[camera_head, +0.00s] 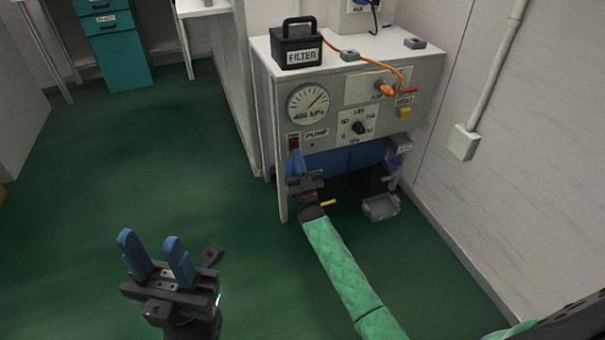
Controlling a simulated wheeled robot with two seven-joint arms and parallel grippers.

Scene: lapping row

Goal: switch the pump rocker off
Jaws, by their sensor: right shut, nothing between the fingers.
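The pump rocker (293,142) is a small dark red switch on the left of the grey front panel (333,138), beside the PUMP label and under the round gauge. My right gripper (295,158) has its blue fingers shut and empty, with the tips just below the rocker or at its lower edge. I cannot tell whether they touch it. The rocker's position is too small to read. My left gripper (155,256) is open and empty over the green floor at the lower left, well away from the panel.
The panel also carries a pressure gauge (308,104), a dial (358,127), an orange hose (388,90) and a yellow HEAT switch (404,113). A black FILTER box (297,48) stands on top. A grey tray (381,207) is low beneath. The floor at left is clear.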

